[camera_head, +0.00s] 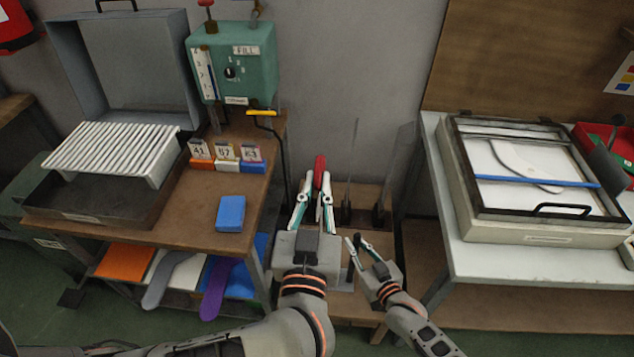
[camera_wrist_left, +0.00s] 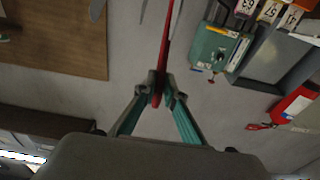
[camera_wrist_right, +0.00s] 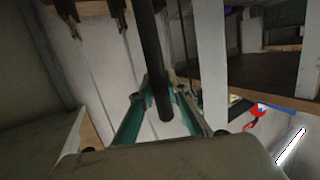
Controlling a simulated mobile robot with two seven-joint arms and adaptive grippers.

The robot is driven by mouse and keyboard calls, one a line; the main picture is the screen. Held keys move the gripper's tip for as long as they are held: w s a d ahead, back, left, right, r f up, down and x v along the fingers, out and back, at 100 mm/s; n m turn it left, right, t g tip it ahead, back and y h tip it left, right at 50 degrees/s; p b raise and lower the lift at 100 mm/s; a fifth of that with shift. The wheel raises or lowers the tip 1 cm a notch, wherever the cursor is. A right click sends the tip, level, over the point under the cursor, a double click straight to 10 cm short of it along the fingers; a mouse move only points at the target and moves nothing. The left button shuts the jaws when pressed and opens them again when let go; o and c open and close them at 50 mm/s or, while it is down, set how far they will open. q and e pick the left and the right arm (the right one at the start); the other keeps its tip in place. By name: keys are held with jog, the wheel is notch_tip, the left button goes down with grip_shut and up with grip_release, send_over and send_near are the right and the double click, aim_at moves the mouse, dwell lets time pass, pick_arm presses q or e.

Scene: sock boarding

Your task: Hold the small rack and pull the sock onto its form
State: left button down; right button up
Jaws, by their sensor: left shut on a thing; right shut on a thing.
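A narrow red piece, which looks like the sock (camera_head: 320,168), rises from the tips of my left gripper (camera_head: 318,200). It also shows edge-on between the fingers in the left wrist view (camera_wrist_left: 168,45). I cannot tell whether a form is inside it. My left gripper is shut on it. Two thin upright forms (camera_head: 350,170) stand on dark feet just to its right. My right gripper (camera_head: 354,241) is lower and nearer, shut on a dark upright post (camera_wrist_right: 150,50) that looks like part of the small rack. The rest of the rack is largely hidden.
A brown table (camera_head: 180,215) at the left carries a slatted white rack (camera_head: 110,150), a green fill box (camera_head: 235,65) and a blue block (camera_head: 231,213). A white bench (camera_head: 470,275) with a framed press (camera_head: 530,165) stands at the right. Flat coloured shapes (camera_head: 215,290) lie on the lower left shelf.

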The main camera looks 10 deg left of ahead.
aim_at(317, 220)
pick_arm(q)
jog(key=shift+f, duration=5.15)
jog(key=c, duration=2)
grip_release()
jog(key=s, duration=0.7)
jog(key=shift+s+f, duration=0.2)
jog(key=shift+s, duration=0.05)
pick_arm(e)
jog(key=o, duration=0.9)
